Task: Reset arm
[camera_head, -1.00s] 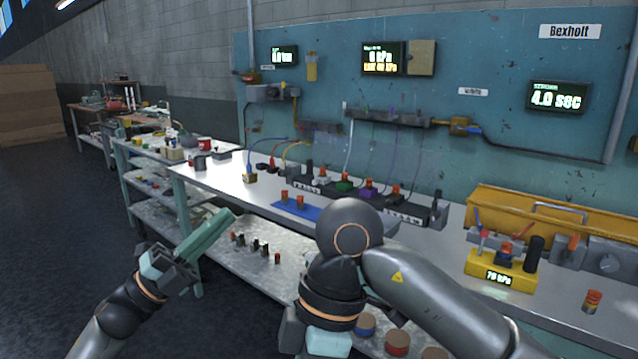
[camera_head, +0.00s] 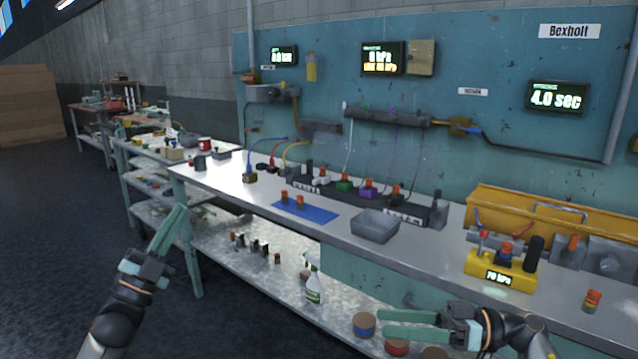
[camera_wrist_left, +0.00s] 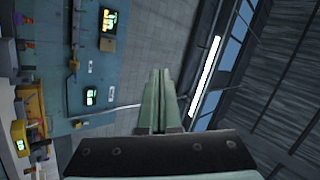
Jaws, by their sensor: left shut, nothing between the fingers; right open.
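My left gripper (camera_head: 174,222) is at the left of the head view, pointing up in front of the bench's left leg. Its two green fingers are closed together with nothing between them. The left wrist view also shows the shut fingers (camera_wrist_left: 158,95), with the wall panel and ceiling beyond them. My right gripper (camera_head: 384,326) is low at the right of centre, in front of the bench. It points left, its fingers apart and empty, close to the round lids on the lower shelf in the picture.
The bench carries a blue mat (camera_head: 318,214), a grey tray (camera_head: 375,226), a dark rack with colored fittings (camera_head: 345,184) and a yellow gauge box (camera_head: 488,264). A spray bottle (camera_head: 313,286) stands on the lower shelf. The floor at left is clear.

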